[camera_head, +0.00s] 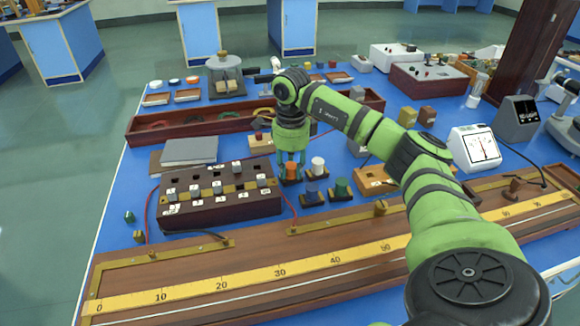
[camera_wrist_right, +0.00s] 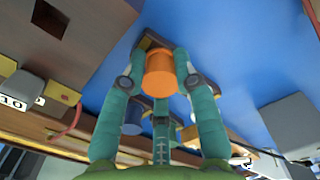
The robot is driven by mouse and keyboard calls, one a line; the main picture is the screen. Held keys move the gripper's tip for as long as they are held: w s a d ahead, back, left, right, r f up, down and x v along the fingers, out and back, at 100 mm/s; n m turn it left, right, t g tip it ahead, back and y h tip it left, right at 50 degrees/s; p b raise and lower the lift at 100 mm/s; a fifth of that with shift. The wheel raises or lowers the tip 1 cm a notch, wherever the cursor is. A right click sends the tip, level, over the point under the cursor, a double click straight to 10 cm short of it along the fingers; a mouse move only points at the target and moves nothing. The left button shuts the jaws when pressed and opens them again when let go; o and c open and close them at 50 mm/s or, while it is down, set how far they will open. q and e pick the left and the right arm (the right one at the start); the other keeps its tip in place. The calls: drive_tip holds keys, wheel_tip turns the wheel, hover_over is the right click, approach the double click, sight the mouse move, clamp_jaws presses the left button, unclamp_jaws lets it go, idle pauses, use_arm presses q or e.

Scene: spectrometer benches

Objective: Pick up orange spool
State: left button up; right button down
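In the right wrist view the orange spool (camera_wrist_right: 161,77) lies between the fingertips of the right gripper (camera_wrist_right: 160,68). The fingertips meet its edges in the picture; whether they press on it I cannot tell. My left gripper does not show.
White (camera_head: 318,165), blue (camera_head: 312,188) and green (camera_head: 341,187) spools stand close by on the right. A dark socket box (camera_head: 225,209) is just left. A long wooden scale board (camera_head: 330,242) lies in front, and a dark wooden tray (camera_head: 190,126) behind.

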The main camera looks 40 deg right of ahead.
sight(291, 165)
drive_tip(key=shift+r, duration=0.45)
wheel_tip(291, 165, up, 9)
drive_tip(key=shift+f, duration=0.15)
use_arm(q)
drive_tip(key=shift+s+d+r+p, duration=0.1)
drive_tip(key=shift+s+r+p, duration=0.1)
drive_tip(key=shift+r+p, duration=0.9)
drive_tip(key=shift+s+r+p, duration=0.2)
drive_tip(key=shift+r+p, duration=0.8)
drive_tip(key=shift+p, duration=0.05)
use_arm(e)
drive_tip(key=shift+r, duration=1.7)
